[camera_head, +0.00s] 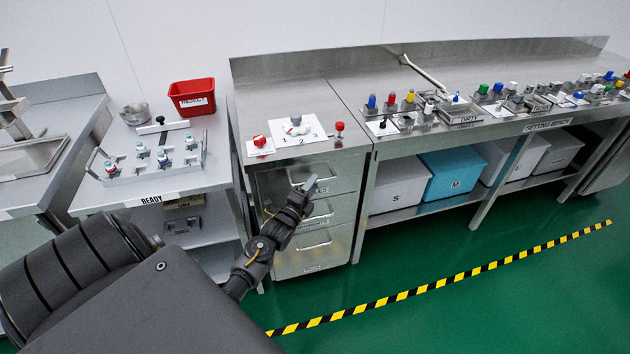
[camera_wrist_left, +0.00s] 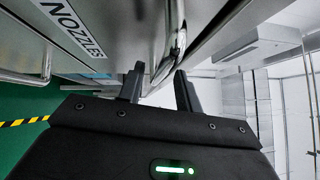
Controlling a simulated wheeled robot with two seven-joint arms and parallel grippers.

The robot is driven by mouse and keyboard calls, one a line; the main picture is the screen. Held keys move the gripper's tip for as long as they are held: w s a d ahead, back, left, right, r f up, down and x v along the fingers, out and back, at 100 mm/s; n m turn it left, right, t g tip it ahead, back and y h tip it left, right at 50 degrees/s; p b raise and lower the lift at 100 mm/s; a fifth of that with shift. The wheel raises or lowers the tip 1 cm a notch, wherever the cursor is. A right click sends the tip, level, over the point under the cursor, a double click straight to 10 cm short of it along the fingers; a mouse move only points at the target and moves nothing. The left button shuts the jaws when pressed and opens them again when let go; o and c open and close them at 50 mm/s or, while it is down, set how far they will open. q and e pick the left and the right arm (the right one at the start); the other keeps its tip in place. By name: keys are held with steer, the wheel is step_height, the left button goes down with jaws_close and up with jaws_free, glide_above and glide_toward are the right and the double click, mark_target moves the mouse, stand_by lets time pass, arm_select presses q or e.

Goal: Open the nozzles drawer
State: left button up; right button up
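The nozzles drawer (camera_head: 341,179) is the top drawer of the steel cabinet and looks shut in the head view. Its NOZZLES label (camera_wrist_left: 76,27) and curved bar handle (camera_wrist_left: 172,45) show in the left wrist view. My left gripper (camera_head: 309,186) is at the handle, partly covering it in the head view. In the wrist view the fingers of this gripper (camera_wrist_left: 158,88) are apart, with the bar running between or just past the tips. I cannot tell whether they touch it. My right gripper is in neither view.
Below are a middle drawer (camera_head: 341,207) and a bottom drawer (camera_head: 316,259). A trolley (camera_head: 140,195) marked READY stands to the left, close to my left arm. Green floor (camera_head: 430,262) in front of the setting bench is clear.

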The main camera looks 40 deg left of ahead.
arm_select(q)
steer(key=shift+x, duration=1.1)
jaws_close()
